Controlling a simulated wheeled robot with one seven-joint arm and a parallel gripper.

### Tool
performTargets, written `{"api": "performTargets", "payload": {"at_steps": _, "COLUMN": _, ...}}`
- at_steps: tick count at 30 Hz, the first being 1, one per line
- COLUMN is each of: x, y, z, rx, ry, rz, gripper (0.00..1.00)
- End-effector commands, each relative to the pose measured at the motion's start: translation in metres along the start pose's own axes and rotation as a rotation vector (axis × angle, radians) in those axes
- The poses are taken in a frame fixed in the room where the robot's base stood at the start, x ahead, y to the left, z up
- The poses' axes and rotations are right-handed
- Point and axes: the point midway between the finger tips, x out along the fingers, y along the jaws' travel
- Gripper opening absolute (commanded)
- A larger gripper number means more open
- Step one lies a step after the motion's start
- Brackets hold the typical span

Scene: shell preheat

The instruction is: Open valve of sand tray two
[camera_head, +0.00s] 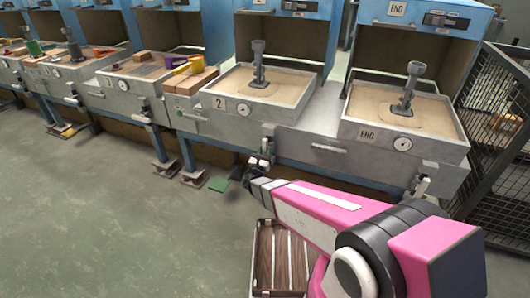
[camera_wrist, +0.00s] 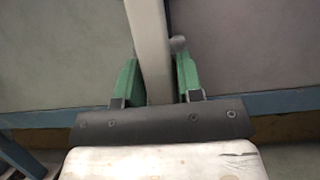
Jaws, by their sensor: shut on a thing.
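Sand tray two (camera_head: 205,101) is a grey metal box filled with sand, marked with a "2" plate, with a grey post standing in the sand. Its valve (camera_head: 266,150) hangs at the front right corner, and my gripper (camera_head: 257,172) reaches it from the front. In the wrist view, the green fingers of my gripper (camera_wrist: 159,78) are shut on a pale grey bar, the valve handle (camera_wrist: 148,35), which runs up between them. The fingers hide part of the valve in the head view, so its exact turn is hard to tell.
The END tray (camera_head: 455,150) stands to the right with its own valve (camera_head: 423,186). A wire cage (camera_head: 495,110) is at the far right. More trays stand to the left. A wooden slatted crate (camera_head: 280,258) is below my arm. The floor at left is clear.

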Motion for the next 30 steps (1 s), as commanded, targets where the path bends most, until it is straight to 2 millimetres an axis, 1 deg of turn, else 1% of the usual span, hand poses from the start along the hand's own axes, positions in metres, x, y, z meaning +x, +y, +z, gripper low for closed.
{"api": "performTargets", "payload": {"at_steps": 5, "x": -0.001, "y": 0.0, "z": -0.001, "rx": -0.007, "ry": 0.004, "rz": 0.002, "gripper": 0.0}}
{"api": "performTargets", "payload": {"at_steps": 6, "x": -0.001, "y": 0.0, "z": -0.001, "rx": -0.007, "ry": 0.003, "rz": 0.002, "gripper": 0.44}}
{"api": "performTargets", "payload": {"at_steps": 7, "x": -0.001, "y": 0.0, "z": -0.001, "rx": -0.006, "ry": 0.003, "rz": 0.002, "gripper": 0.51}}
{"api": "performTargets", "payload": {"at_steps": 15, "x": -0.001, "y": 0.0, "z": -0.001, "rx": -0.003, "ry": 0.001, "rz": 0.001, "gripper": 0.51}}
{"api": "performTargets", "payload": {"at_steps": 19, "x": -0.008, "y": 0.0, "z": 0.0, "rx": -0.003, "ry": 0.002, "rz": 0.002, "gripper": 0.51}}
{"api": "performTargets", "payload": {"at_steps": 23, "x": -0.028, "y": 0.0, "z": 0.0, "rx": -0.003, "ry": 0.001, "rz": 0.004, "gripper": 0.51}}
{"api": "performTargets", "payload": {"at_steps": 30, "x": -0.073, "y": 0.0, "z": 0.0, "rx": -0.004, "ry": 0.001, "rz": 0.004, "gripper": 0.51}}
